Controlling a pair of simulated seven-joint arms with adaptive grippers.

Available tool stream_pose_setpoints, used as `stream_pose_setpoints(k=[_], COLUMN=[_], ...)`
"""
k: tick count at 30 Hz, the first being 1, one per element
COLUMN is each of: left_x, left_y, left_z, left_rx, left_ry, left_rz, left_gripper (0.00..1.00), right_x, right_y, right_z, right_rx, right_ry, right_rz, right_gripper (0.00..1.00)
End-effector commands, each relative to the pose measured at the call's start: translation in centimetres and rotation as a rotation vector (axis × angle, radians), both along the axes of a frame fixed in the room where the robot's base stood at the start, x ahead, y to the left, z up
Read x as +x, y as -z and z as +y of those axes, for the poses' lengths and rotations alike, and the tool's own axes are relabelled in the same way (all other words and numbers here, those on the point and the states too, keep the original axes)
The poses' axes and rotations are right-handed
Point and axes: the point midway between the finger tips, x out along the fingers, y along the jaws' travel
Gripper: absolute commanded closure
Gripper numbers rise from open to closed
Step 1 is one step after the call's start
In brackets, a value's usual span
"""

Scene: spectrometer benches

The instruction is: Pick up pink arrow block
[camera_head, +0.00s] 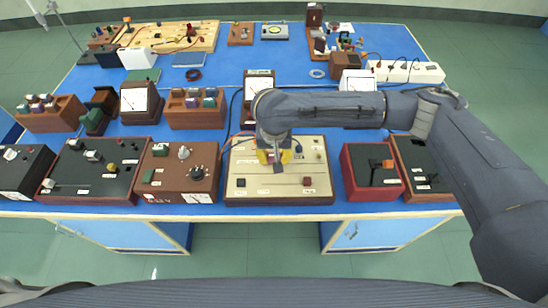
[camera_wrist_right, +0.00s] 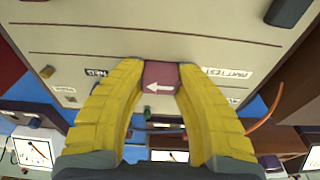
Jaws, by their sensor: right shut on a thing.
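The pink arrow block (camera_wrist_right: 160,78) is dark pink with a white arrow on its face. In the right wrist view it sits between the two yellow fingers of my right gripper (camera_wrist_right: 161,82), which is shut on it. In the head view my right gripper (camera_head: 274,158) points down over the cream panel (camera_head: 245,188) at the front middle of the bench. The gripper hides the block there. I cannot tell whether the block is clear of the panel. My left gripper is not in view.
A dark block (camera_head: 307,181) sits at the panel's front right. A brown box with knobs (camera_head: 181,172) stands to the left and a red box (camera_head: 371,173) to the right. Wooden block holders (camera_head: 195,112) stand behind. A strip of blue bench top (camera_head: 270,212) is bare in front.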

Motion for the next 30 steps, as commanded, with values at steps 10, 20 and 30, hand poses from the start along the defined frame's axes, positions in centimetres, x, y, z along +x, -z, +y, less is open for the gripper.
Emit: stream_pose_setpoints(k=[10, 20, 30], left_x=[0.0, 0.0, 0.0], left_y=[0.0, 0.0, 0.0], left_z=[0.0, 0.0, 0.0], left_rx=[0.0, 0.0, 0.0], left_ry=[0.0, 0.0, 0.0], left_rz=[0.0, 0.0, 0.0], left_gripper=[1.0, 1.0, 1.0], right_x=[0.1, 0.2, 0.2], right_y=[-1.0, -6.0, -13.2], right_z=[0.0, 0.0, 0.0], right_rx=[0.0, 0.0, -0.001], right_ry=[-0.001, -0.001, -0.001], right_rz=[-0.003, -0.006, -0.006], right_gripper=[0.94, 0.94, 0.94])
